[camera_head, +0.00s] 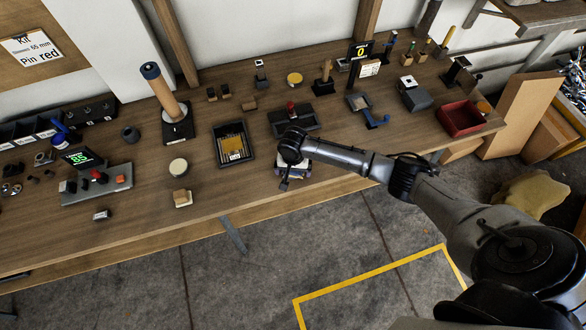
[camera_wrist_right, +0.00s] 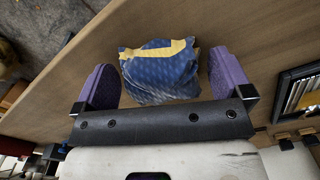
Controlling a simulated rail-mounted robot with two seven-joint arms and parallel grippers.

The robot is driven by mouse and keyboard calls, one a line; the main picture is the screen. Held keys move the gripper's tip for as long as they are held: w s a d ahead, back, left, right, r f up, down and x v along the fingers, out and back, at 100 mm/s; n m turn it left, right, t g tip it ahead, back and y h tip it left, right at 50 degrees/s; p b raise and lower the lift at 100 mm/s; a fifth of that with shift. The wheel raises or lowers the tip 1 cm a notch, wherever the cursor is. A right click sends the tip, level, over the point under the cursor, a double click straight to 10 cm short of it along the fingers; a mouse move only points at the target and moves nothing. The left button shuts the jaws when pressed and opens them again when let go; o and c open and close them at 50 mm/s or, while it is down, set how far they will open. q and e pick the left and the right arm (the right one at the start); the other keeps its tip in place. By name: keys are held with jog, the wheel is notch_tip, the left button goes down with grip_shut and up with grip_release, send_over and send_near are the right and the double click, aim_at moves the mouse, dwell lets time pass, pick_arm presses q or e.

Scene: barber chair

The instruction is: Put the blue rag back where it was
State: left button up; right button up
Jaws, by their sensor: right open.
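The blue rag (camera_wrist_right: 160,75), crumpled with yellow bands, lies on the wooden workbench (camera_wrist_right: 68,85). In the right wrist view it sits between the two purple fingers of my right gripper (camera_wrist_right: 165,78), which is open. Narrow gaps show between the rag and the fingers. In the head view my right gripper (camera_head: 288,180) is over the front edge area of the bench, and the rag is mostly hidden under it. My left gripper is not in view.
A dark tray (camera_head: 218,145) with brass-coloured pieces is left of the right gripper; it also shows in the right wrist view (camera_wrist_right: 285,78). A dark box with a red item (camera_head: 293,120) stands just behind. A red bin (camera_head: 460,118) is at the right end.

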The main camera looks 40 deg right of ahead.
notch_tip(320, 180, up, 12)
jog(key=p, duration=0.2)
jog(key=s+a+f+n+t+y, duration=0.1)
jog(key=s+a+f+n, duration=0.15)
jog(key=s+a, duration=0.4)
jog(key=s+a+f+n+t+y, duration=0.1)
jog(key=s+a+f+n, duration=0.1)
jog(key=s+a+n, duration=0.4)
jog(key=s+d+r+n+h, duration=0.1)
jog(key=s+r, duration=0.1)
jog(key=s, duration=0.6)
jog(key=s+d+r+n+t, duration=0.1)
jog(key=s+d+r, duration=0.1)
jog(key=s, duration=0.5)
jog(key=shift+s+d+n+t+h, duration=0.2)
jog(key=shift+s+n+t+h, duration=0.1)
jog(key=shift+s+n+h, duration=0.1)
jog(key=shift+r, duration=0.1)
notch_tip(320, 180, up, 23)
jog(key=p, duration=2.3)
jog(key=shift+p, duration=0.3)
